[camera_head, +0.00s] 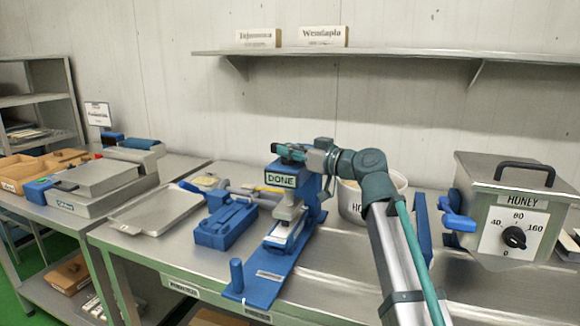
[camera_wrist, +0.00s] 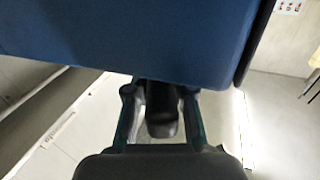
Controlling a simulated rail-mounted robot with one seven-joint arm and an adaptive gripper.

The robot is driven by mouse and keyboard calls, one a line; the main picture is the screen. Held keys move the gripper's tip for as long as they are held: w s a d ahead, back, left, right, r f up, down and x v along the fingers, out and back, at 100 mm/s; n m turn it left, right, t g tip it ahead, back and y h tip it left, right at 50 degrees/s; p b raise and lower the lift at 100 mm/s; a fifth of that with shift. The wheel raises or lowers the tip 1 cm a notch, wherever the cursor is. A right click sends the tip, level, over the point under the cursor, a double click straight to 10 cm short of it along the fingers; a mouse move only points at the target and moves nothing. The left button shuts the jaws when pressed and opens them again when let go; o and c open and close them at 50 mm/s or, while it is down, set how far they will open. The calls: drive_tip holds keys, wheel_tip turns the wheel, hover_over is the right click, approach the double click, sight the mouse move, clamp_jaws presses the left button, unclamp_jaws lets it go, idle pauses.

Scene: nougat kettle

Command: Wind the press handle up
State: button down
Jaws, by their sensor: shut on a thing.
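The blue press (camera_head: 308,190) stands on the steel table, with a "DONE" label on its head and a long blue base reaching toward the front. My gripper (camera_head: 292,152) is at the top of the press head, coming in from the right. In the wrist view my gripper (camera_wrist: 160,112) is shut on the dark press handle (camera_wrist: 162,118), which sits between the two fingers. The blue press body (camera_wrist: 130,40) fills the top of that view, just beyond the fingers. In the head view the handle is hidden by my gripper.
A white pot (camera_head: 352,203) stands close behind my arm. A steel honey kettle (camera_head: 497,205) with a dial is at the right. A blue block-like device (camera_head: 226,228) and a shallow metal tray (camera_head: 150,215) lie left of the press. A wall shelf (camera_head: 390,54) runs above.

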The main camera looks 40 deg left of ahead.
drive_tip(key=n+g+b, duration=0.2)
drive_tip(key=g, duration=0.1)
drive_tip(key=n+g+b, duration=0.1)
drive_tip(key=b, duration=0.1)
drive_tip(key=shift+w+a+f+g+h, duration=0.15)
drive_tip(key=shift+w+g+h, duration=0.15)
drive_tip(key=shift+g, duration=0.1)
drive_tip(key=n+g+h+b, duration=0.1)
drive_tip(key=n+g, duration=0.1)
drive_tip(key=g, duration=0.2)
drive_tip(key=shift+n+h, duration=0.3)
drive_tip(key=shift+n, duration=0.1)
drive_tip(key=n+g+h, duration=0.2)
drive_tip(key=g, duration=0.1)
drive_tip(key=n+g+h, duration=0.2)
drive_tip(key=shift+r, duration=0.25)
drive_tip(key=shift+s+f+n+g+h, duration=0.1)
drive_tip(key=shift+s+n+g+h, duration=0.05)
drive_tip(key=shift+n+g+h, duration=1.05)
drive_tip(key=c, duration=1)
unclamp_jaws()
